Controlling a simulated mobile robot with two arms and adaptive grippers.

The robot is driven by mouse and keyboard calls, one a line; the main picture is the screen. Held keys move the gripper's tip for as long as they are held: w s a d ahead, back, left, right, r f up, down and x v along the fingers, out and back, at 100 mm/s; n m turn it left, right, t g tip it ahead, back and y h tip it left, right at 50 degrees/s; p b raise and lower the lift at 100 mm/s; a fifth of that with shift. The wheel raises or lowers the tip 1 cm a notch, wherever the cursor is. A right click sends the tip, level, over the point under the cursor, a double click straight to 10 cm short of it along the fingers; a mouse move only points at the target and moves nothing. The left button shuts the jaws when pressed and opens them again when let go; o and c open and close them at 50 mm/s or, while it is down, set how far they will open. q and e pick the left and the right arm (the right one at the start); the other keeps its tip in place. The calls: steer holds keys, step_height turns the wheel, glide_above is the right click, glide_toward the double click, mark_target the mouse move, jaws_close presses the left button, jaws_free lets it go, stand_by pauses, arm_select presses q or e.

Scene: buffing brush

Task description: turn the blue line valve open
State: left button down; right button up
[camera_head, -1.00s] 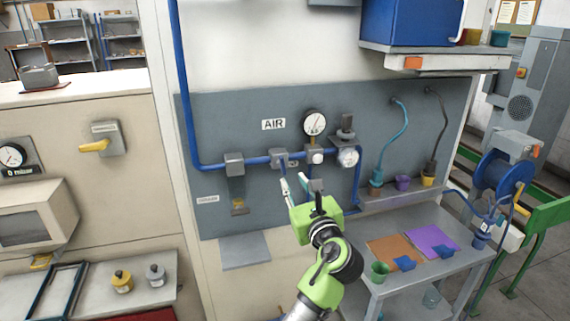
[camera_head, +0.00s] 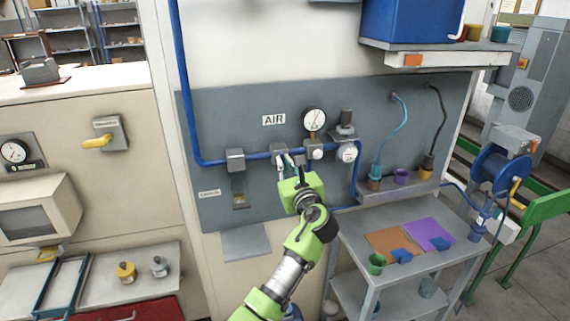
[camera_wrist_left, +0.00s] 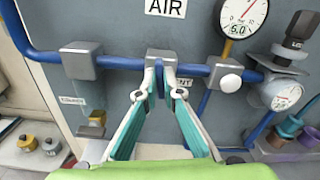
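The blue line (camera_head: 208,165) runs down the wall panel and then right through several grey fittings. The grey valve block (camera_head: 279,150) sits on it below the AIR sign; it also shows in the left wrist view (camera_wrist_left: 160,55). My left gripper (camera_head: 290,160) is right in front of this block. In the left wrist view its two teal fingers with pale tips (camera_wrist_left: 160,72) stand apart, one on each side of the block's lower front. My right gripper is not in view.
A pressure gauge (camera_head: 314,121) and a second gauge (camera_head: 347,153) are right of the block. Another grey fitting (camera_head: 235,160) is to its left. A grey cart (camera_head: 385,222) with coloured mats and cups stands lower right. A shelf (camera_head: 440,55) juts out above.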

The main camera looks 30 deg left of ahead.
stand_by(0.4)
arm_select(q)
steer(key=shift+s+a+f+n+b, duration=0.15)
steer(key=shift+n+b, duration=1.55)
steer(key=shift+n, duration=0.95)
steer(key=shift+d+f+n+b, duration=0.1)
steer(key=shift+n+b, duration=1.6)
steer(key=shift+n, duration=0.9)
steer(key=shift+s+a+f+n+b, duration=0.15)
steer(key=shift+n+b, duration=1.55)
steer(key=shift+n, duration=0.95)
steer(key=shift+w, duration=0.1)
steer(key=c, duration=2.2)
jaws_free()
